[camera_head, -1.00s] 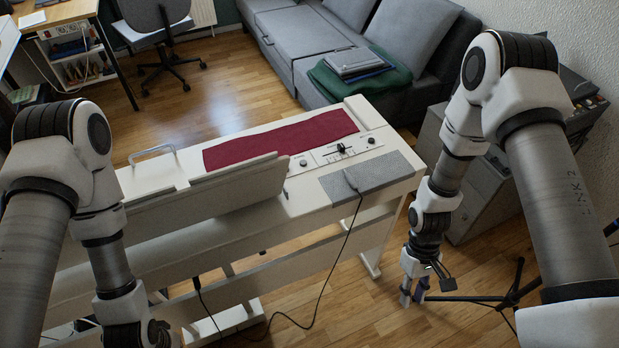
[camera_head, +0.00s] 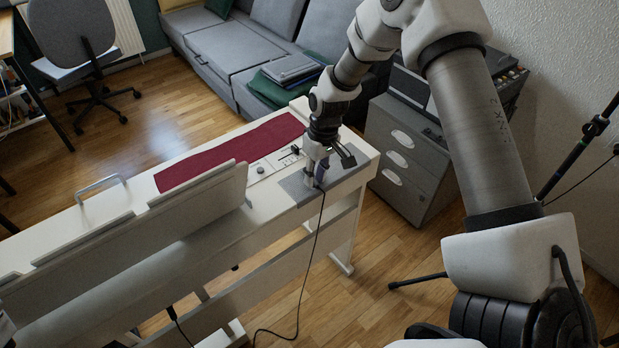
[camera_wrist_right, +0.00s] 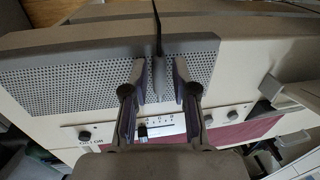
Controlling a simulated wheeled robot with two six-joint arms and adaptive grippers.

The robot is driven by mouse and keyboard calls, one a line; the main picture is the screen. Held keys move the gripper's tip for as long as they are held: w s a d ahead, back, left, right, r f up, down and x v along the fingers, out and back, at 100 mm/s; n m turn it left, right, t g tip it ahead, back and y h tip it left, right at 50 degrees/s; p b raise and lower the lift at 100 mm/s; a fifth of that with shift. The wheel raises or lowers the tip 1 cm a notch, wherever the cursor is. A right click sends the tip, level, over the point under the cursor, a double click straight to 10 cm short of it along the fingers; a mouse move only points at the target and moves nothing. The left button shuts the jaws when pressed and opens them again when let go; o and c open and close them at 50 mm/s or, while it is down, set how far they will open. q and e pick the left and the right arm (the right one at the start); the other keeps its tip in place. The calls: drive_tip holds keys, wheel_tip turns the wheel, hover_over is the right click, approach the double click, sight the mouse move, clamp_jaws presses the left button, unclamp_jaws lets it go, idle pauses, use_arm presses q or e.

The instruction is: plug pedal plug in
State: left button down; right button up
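The pedal plug (camera_wrist_right: 158,70) is a slim grey piece with a black cable. It lies on the grey perforated panel (camera_wrist_right: 75,85) at the right end of the white piano (camera_head: 262,215). In the head view the black cable (camera_head: 308,268) hangs from the panel to the floor. My right gripper (camera_head: 315,182) is low over the panel. In the right wrist view its fingers (camera_wrist_right: 159,72) are open, one on each side of the plug, with a visible gap on both sides. My left gripper is out of view. I cannot make out a socket for the plug.
A red cloth (camera_head: 230,152) lies along the piano top beside knobs and a slider. A grey drawer cabinet (camera_head: 405,160) stands to the right, a sofa (camera_head: 235,55) behind. A black stand leg (camera_head: 418,281) crosses the floor. A black connector (camera_head: 172,314) hangs under the piano.

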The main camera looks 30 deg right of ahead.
drive_tip(key=shift+f, duration=0.25)
clamp_jaws()
